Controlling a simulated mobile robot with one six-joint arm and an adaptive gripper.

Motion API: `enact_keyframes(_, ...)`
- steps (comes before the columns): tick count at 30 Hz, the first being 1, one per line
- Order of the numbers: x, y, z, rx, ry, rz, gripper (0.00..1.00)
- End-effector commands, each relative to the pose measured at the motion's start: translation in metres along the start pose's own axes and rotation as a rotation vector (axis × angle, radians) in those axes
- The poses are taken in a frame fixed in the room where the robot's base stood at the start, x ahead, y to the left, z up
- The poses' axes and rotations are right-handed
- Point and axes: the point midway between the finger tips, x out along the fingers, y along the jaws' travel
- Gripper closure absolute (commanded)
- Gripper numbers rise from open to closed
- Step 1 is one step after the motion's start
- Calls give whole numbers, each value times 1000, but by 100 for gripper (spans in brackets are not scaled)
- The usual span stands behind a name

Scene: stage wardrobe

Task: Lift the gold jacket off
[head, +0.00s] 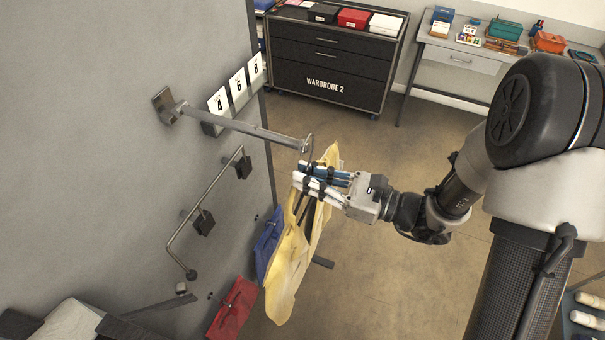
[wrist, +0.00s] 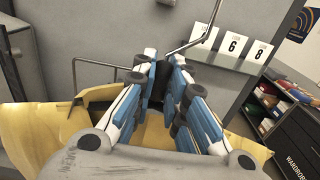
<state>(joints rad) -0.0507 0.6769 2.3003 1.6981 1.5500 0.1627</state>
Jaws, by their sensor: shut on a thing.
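The gold jacket (head: 290,262) hangs below my gripper (head: 306,180) in the head view, near the free end of the wall rail (head: 240,127). In the wrist view the jacket's yellow cloth (wrist: 50,130) spreads to both sides beneath the fingers. My gripper (wrist: 165,85) is shut on the neck of the jacket's dark hanger. The hanger's metal hook (wrist: 195,42) rises above the fingers. In the head view the hook is right at the rail's end; I cannot tell whether it still rests on the rail. The fingers hide most of the hanger.
Number cards 4, 6 and 8 (head: 238,86) stand on the wall panel beyond the rail. A lower bent bar (head: 205,208) sticks out below. The floor (head: 400,270) to the right is open.

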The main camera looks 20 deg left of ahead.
Motion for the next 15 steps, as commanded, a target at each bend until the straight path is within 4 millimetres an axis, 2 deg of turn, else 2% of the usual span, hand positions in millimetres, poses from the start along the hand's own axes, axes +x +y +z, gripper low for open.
enact_keyframes(15,-26,0,0,0,-1,-1,100)
